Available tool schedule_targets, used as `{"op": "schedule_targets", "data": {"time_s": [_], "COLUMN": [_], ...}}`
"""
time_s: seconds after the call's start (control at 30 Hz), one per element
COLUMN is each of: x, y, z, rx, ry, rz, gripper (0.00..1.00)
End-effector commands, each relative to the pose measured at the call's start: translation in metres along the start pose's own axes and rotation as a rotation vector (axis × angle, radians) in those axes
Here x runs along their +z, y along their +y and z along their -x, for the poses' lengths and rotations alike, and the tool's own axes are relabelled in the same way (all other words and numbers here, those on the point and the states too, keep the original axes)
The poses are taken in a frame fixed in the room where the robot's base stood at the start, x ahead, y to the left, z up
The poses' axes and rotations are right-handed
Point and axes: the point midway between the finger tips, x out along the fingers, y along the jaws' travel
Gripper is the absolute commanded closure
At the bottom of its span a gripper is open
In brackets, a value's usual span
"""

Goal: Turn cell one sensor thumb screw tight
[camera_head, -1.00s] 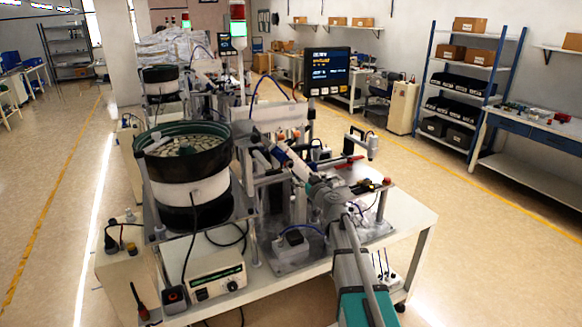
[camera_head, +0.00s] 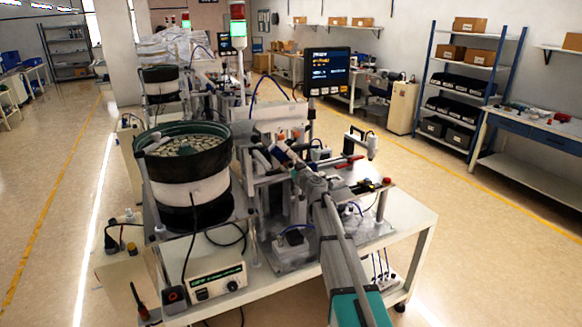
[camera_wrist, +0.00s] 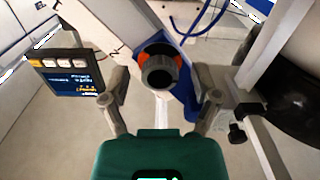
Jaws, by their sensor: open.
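In the wrist view a round, dark grey ribbed knob (camera_wrist: 160,68) with orange at its sides sits at a blue bracket (camera_wrist: 180,100). It looks like the thumb screw, but I cannot be sure. My gripper (camera_wrist: 163,88) is open and empty. Its two grey fingers stand apart to the left and right of the knob, which appears between them, slightly above centre. I see no finger touching it, and the depth gap is unclear. In the head view my arm reaches over cell one's table (camera_head: 412,230); the fingertips are hard to make out there.
A bowl feeder (camera_head: 190,190) stands left of my arm. A display (camera_head: 327,72) stands behind the fixture and shows left of my fingers in the wrist view (camera_wrist: 70,72). A small black knob (camera_wrist: 237,132) on a post is close to the right finger. A controller box (camera_head: 203,280) is at the front.

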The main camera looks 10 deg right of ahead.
Motion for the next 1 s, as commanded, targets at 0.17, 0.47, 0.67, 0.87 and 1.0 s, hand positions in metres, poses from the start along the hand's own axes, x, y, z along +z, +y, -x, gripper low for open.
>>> {"op": "schedule_targets", "data": {"time_s": [0.17, 0.47, 0.67, 0.87, 1.0], "x": [0.0, 0.0, 0.0, 0.0, 0.0], "y": [-0.0001, -0.0001, -0.0001, 0.0, 0.0], "z": [0.0002, 0.0003, 0.0002, 0.0001, 0.0001], "rx": [0.0, 0.0, 0.0, 0.0, 0.0], "ry": [0.0, 0.0, 0.0, 0.0, 0.0], "rz": [0.0, 0.0, 0.0, -0.016, -0.053], "gripper": [0.23, 0.78, 1.0, 1.0, 1.0]}}
